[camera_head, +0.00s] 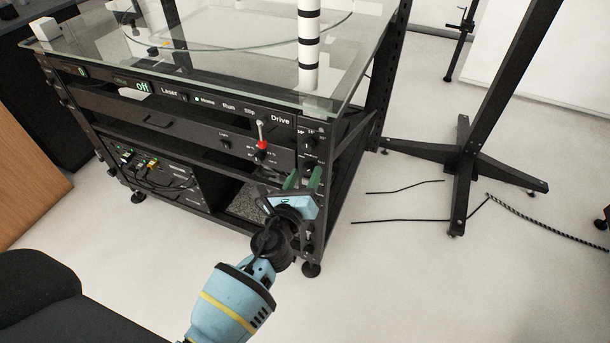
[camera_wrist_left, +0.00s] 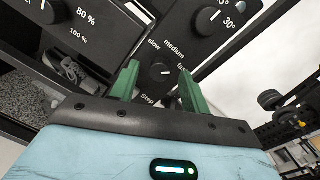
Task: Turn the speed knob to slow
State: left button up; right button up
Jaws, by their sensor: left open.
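The speed knob (camera_wrist_left: 161,72) is a small round black knob on a black panel in the left wrist view. Labels "slow", "medium" and a partly covered "fast" are printed around it. Its short white mark appears to point right, on the "fast" side. My left gripper (camera_wrist_left: 160,88) is open, with one green finger on each side of the knob in that view. Whether the fingers touch it I cannot tell. In the head view my left gripper (camera_head: 303,180) is at the front right corner of the black rack, and the knob is not clearly visible there.
Two other dials (camera_wrist_left: 207,18) and (camera_wrist_left: 50,11), marked with angles and percentages, sit nearby. A glass top (camera_head: 215,80) covers the rack. A black stand (camera_head: 465,165) is on the right.

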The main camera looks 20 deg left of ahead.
pick_arm(q)
jog(key=shift+w, duration=0.35)
jog(key=shift+c, duration=0.4)
jog(key=c, duration=0.9)
